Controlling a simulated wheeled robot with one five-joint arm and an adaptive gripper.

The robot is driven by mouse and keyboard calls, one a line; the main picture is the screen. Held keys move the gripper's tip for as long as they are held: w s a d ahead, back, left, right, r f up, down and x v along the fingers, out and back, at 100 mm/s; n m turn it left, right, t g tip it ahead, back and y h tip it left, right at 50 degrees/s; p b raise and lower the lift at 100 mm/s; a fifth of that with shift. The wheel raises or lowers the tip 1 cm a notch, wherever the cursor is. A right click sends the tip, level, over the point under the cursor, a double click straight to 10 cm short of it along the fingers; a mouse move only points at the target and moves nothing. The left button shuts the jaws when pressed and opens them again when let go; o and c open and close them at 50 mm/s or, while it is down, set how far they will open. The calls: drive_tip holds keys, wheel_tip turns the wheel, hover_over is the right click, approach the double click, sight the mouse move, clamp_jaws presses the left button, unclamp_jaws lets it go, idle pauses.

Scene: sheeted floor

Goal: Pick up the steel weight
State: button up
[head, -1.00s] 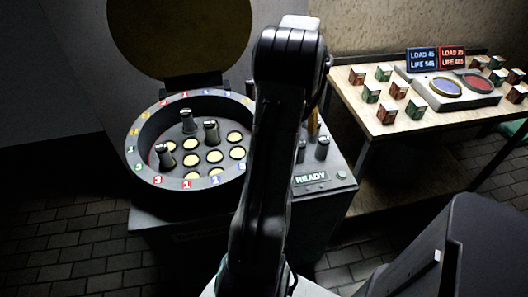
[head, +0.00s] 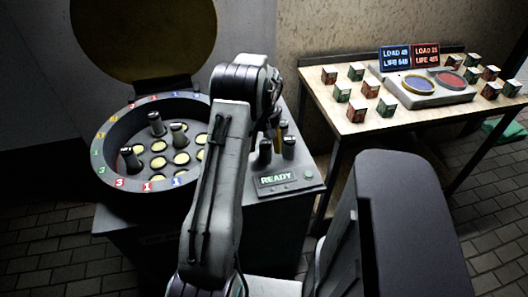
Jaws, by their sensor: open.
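Several dark upright pieces with lighter tops could be weights, and I cannot tell which one is the steel weight. Three stand in the round tray (head: 112,178): a rear piece (head: 157,124), a middle piece (head: 179,135) and a front left piece (head: 131,159). Two more stand on the console right of my arm: a left piece (head: 265,150) and a right piece (head: 289,148). My gripper (head: 273,117) shows only in part beyond my bent arm, above the console near these two. It is open, and no piece shows held in it. Its fingertips are mostly hidden.
A yellow upright thing (head: 284,128) stands behind the two console pieces. A READY sign (head: 277,179) is at the console front. A wooden table (head: 330,112) at right carries several small boxes, a two-pan device (head: 432,101) and two displays. A round yellow disc (head: 145,35) rises behind the tray.

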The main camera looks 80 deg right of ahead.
sight(265, 153)
drive_tip(key=shift+s+a+f, duration=0.1)
drive_tip(key=shift+f, duration=2.2)
drive_tip(key=shift+r, duration=0.1)
drive_tip(key=c, duration=1.4)
drive_tip(key=shift+o, duration=0.2)
